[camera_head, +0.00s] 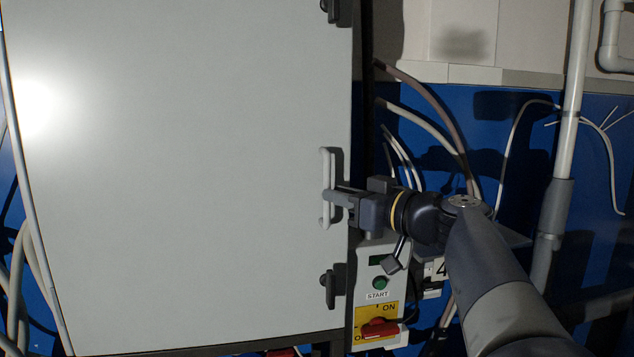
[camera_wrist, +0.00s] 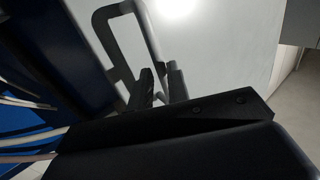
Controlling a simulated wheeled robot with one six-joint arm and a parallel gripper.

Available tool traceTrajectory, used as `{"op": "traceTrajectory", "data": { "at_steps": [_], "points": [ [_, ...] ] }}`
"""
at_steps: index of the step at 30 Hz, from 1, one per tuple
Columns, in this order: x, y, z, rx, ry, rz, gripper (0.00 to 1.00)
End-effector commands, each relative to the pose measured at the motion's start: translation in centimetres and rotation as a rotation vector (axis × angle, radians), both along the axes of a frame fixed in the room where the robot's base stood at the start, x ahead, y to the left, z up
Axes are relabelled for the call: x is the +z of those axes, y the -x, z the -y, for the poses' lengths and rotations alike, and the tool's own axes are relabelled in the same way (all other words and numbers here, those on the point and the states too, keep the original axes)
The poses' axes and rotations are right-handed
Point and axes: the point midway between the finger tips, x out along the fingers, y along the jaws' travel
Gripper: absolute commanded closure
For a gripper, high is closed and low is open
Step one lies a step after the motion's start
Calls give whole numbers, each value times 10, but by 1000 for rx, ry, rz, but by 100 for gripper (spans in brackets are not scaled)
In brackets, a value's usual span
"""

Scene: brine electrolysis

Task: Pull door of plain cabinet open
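The plain cabinet's large pale grey door (camera_head: 180,170) fills the left of the head view and looks closed. Its light, upright loop handle (camera_head: 325,170) is near the right edge. My gripper (camera_head: 331,193) reaches it from the right, with its fingertips at the handle's lower half. In the wrist view the handle (camera_wrist: 108,45) stands out from the door (camera_wrist: 205,55). My gripper's fingertips (camera_wrist: 160,85) lie close on either side of its bar and look closed on it. The contact itself is partly hidden by the dark gripper parts in front.
Dark latches sit on the door's right edge, one at the top and a lower one (camera_head: 328,287). Below my gripper is a control panel with a green START button (camera_head: 380,283) and a red switch (camera_head: 380,328). Cables and a vertical pipe (camera_head: 566,120) are on the right.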

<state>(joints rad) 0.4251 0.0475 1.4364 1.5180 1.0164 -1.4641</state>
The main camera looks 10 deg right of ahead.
Motion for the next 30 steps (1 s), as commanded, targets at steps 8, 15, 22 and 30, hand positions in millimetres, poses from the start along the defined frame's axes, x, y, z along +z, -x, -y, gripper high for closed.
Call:
{"op": "traceTrajectory", "data": {
  "at_steps": [8,15,22,30],
  "points": [
    [1,-27,-18,1,0,-1,83],
    [0,-30,-21,0,1,0,83],
    [0,-30,-20,0,1,-1,92],
    [0,-30,-20,0,1,-1,100]
  ]
}}
